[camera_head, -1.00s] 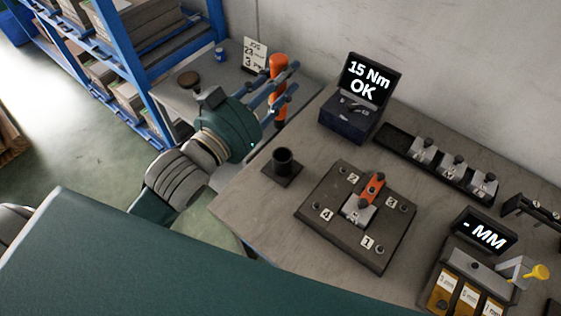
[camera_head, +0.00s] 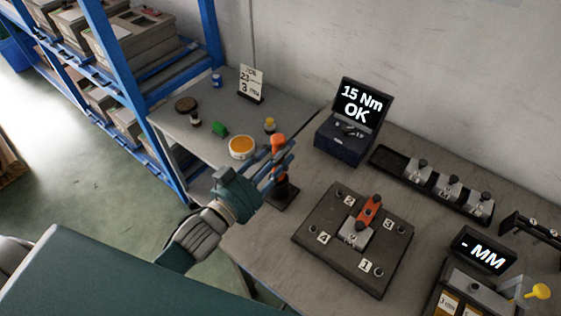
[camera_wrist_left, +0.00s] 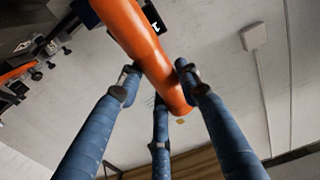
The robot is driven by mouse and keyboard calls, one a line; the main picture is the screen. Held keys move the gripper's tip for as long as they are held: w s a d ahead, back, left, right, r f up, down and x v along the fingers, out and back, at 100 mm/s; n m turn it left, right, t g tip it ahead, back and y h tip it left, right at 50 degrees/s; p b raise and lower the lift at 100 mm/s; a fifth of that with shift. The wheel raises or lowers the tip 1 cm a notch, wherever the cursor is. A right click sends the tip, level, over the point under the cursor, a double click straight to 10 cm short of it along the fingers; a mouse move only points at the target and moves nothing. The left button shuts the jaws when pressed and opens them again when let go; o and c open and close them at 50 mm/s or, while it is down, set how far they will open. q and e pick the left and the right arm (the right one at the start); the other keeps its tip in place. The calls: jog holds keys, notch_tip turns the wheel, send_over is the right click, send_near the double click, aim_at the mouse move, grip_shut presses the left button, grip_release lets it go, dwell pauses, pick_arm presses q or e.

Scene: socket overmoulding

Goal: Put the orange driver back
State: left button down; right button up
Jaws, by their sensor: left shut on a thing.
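The orange driver (camera_head: 278,142) is upright in the fingers of my left gripper (camera_head: 277,163). In the left wrist view the orange handle (camera_wrist_left: 140,40) lies between the blue fingers (camera_wrist_left: 157,80), which are shut on it. In the head view, the driver's dark lower part stands over the black holder (camera_head: 283,196) at the table's left end. The fingers partly hide this spot, so I cannot tell whether the driver's lower end is inside the holder. My right gripper is not in view.
A dark plate (camera_head: 325,255) with numbered posts and an orange-topped clamp lies right of the holder. A torque display (camera_head: 360,105) reads "15 Nm OK". On the side table are an orange-topped tin (camera_head: 241,147), a green piece (camera_head: 219,129) and a sign (camera_head: 251,83).

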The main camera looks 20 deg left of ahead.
aim_at(278, 165)
pick_arm(q)
notch_tip(278, 165, down, 3)
jog(key=shift+d+f, duration=0.1)
jog(key=shift+f, duration=0.2)
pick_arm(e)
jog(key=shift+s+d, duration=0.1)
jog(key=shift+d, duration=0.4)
pick_arm(q)
jog(key=shift+f, duration=0.15)
jog(key=c, duration=1.2)
grip_release()
jog(key=shift+s, duration=0.1)
